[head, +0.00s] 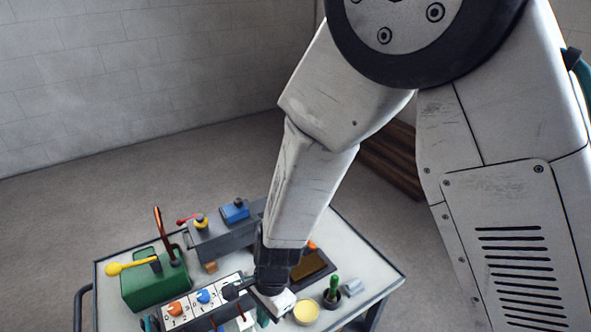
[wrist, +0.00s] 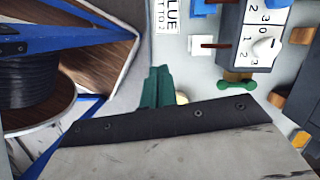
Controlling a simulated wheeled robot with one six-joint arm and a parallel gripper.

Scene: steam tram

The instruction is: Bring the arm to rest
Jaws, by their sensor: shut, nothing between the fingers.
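My arm reaches down over the trolley top in the head view. My gripper (head: 263,316) is low at the front of the trolley, partly hidden behind my wrist. In the wrist view my gripper's green fingers (wrist: 157,88) are together with nothing between them. The fingers point over a light surface, beside a pale yellow round thing (wrist: 181,98) that is partly hidden. I cannot tell whether the fingertips touch anything.
The trolley (head: 375,270) carries a green lever box (head: 150,285), a dial panel (head: 190,304), a blue box (head: 235,211), a yellow disc (head: 306,312) and a green-handled tool (head: 333,286). The wrist view shows a black spool (wrist: 35,82) at left.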

